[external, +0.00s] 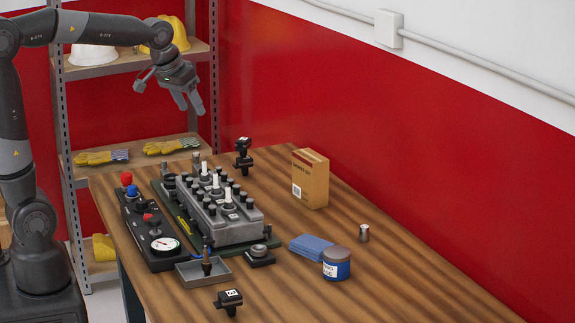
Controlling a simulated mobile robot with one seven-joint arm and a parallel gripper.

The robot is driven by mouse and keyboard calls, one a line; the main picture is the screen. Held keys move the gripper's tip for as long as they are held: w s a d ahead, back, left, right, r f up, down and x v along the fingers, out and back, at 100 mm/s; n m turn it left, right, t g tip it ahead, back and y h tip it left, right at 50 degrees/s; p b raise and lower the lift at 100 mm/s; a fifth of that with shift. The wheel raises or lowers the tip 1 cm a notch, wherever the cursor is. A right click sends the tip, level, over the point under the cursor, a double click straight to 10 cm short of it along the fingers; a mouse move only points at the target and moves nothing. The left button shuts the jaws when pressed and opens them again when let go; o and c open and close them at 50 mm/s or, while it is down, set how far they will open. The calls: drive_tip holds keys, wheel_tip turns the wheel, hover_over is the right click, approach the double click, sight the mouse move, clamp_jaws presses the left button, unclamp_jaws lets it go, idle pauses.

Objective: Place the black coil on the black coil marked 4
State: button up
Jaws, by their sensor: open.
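One black coil (243,158) with a white label on top stands on the table behind the engine block (238,230). Another black coil (229,300) with a white label lies near the front of the table. The labels are too small for me to read surely, so I cannot tell which coil is marked 4. The grey engine block has several black posts and white-topped plugs (227,196) along its top. My gripper (191,110) is open and empty, high above the far left end of the table, pointing down and apart from both coils.
A control panel (150,228) with a gauge and buttons lies left of the block. A grey tray (185,276) holds an upright tool. A cardboard box (311,182), blue cloth (310,246), blue jar (337,265) and small metal cylinder (364,233) stand right. The right front tabletop is clear.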

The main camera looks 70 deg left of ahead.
drive_tip(key=s+d+f+m, duration=0.1)
drive_tip(key=s+d+f, duration=0.1)
drive_tip(key=s, duration=0.4)
drive_tip(key=s+d+f+m, duration=0.1)
drive_tip(key=s+d, duration=0.3)
drive_tip(key=s, duration=0.3)
drive_tip(key=s+d+f+m+h, duration=0.1)
drive_tip(key=s+d+f+m, duration=0.1)
drive_tip(key=s+d, duration=0.2)
drive_tip(key=s, duration=0.3)
drive_tip(key=shift+f+t, duration=0.3)
drive_tip(key=shift+t, duration=0.1)
drive_tip(key=shift+o, duration=0.5)
